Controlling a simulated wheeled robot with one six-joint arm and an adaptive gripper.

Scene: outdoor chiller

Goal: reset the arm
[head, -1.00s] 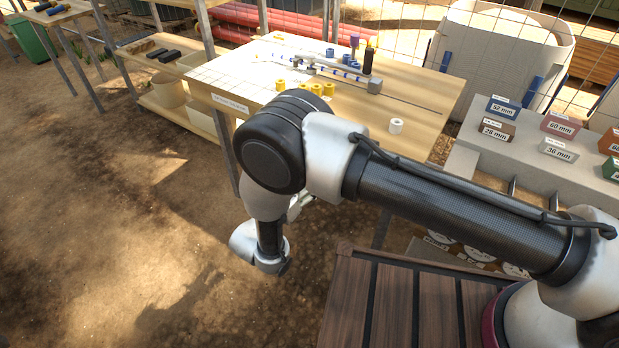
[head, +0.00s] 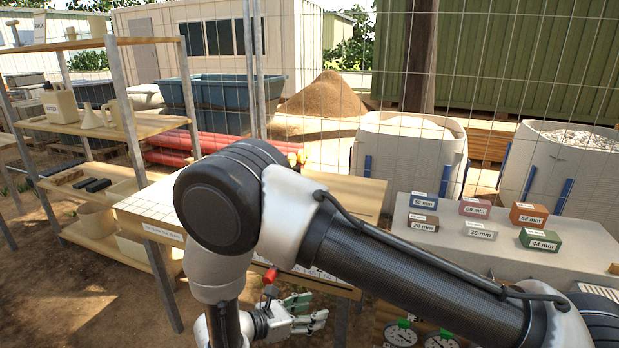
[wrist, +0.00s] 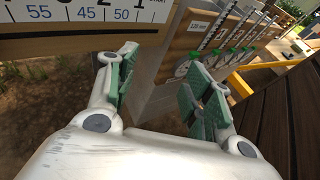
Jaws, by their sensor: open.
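My gripper (head: 305,312) hangs low in the head view, below my folded arm and in front of the wooden table (head: 150,207). In the wrist view my gripper (wrist: 162,95) shows its two green-padded fingers spread apart with nothing between them. A printed number scale (wrist: 90,12) on a board edge lies ahead of the fingers at upper left. My arm hides much of the table top in the head view.
Labelled blocks, among them a green 44 mm block (head: 540,239), stand on a grey bench (head: 470,255) at right. Dial gauges (head: 400,334) sit below it. A wooden shelf (head: 95,127) stands at left. A wire fence runs behind. Bare ground (head: 80,310) is open at lower left.

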